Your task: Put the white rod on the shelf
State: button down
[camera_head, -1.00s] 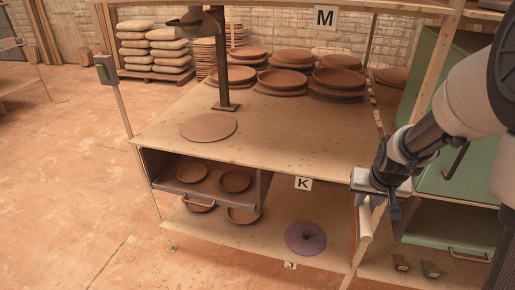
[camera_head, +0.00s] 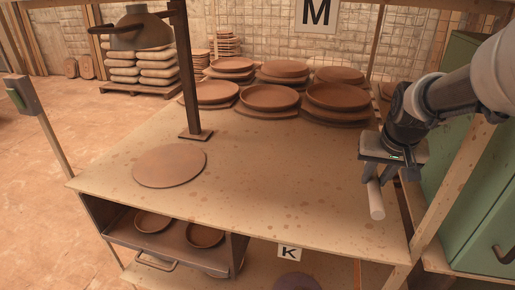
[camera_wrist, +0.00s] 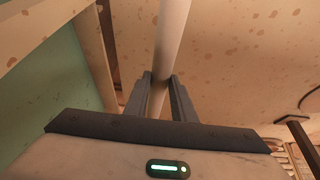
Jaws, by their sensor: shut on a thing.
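The white rod (camera_head: 376,200) is in my gripper (camera_head: 374,178) in the head view. Its pale end hangs down below the jaws, over the right part of the wooden shelf board (camera_head: 270,190). I cannot tell the exact gap between rod and board. In the wrist view my gripper (camera_wrist: 160,92) has its two dark fingers shut on the rod (camera_wrist: 171,40), which runs up out of the picture. The board lies behind it, speckled with brown spots.
Stacked brown plates (camera_head: 270,98) fill the board's back. A round brown disc (camera_head: 169,166) and a dark lamp post (camera_head: 192,80) stand at left. A wooden upright (camera_head: 448,190) and green cabinet (camera_head: 470,190) are at right. The board's middle is clear.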

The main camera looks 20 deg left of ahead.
jog(key=shift+w, duration=0.5)
jog(key=f+b, duration=0.1)
jog(key=f, duration=0.3)
jog(key=shift+s+f, duration=0.1)
jog(key=shift+s, duration=0.1)
jog(key=shift+w+f+b, duration=0.1)
jog(key=shift+f+b, duration=0.75)
jog(key=shift+f, duration=1.95)
jog(key=shift+f, duration=0.15)
jog(key=c, duration=1.5)
grip_release()
